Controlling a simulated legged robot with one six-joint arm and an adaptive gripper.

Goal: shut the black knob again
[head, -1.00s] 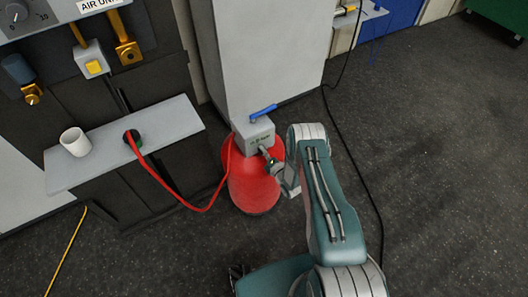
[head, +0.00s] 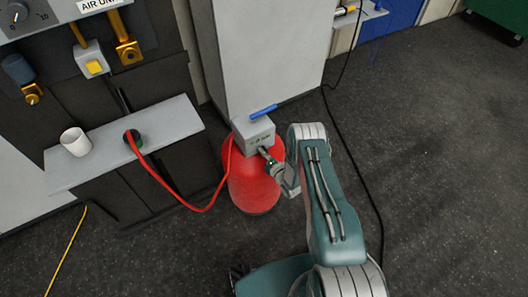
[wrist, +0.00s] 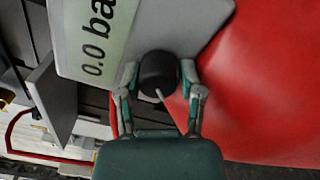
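The black knob (wrist: 157,72) sits on the grey box with the gauge label, seen in the wrist view. A pale pointer mark shows at its lower edge. My gripper (wrist: 158,78) has one finger on each side of the knob, and its fingertips appear to be against it. In the head view my gripper (head: 266,156) reaches the front of the grey box (head: 252,133) on top of the red tank (head: 254,185). The knob itself is hidden there behind my gripper. The label (wrist: 98,40) reads "0.0 ba", with the rest cut off.
A blue lever (head: 263,111) stands on top of the grey box. A red hose (head: 180,200) runs from the grey shelf (head: 95,165) to the tank. A tall grey cabinet (head: 262,50) is behind. The floor to the right is mostly clear.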

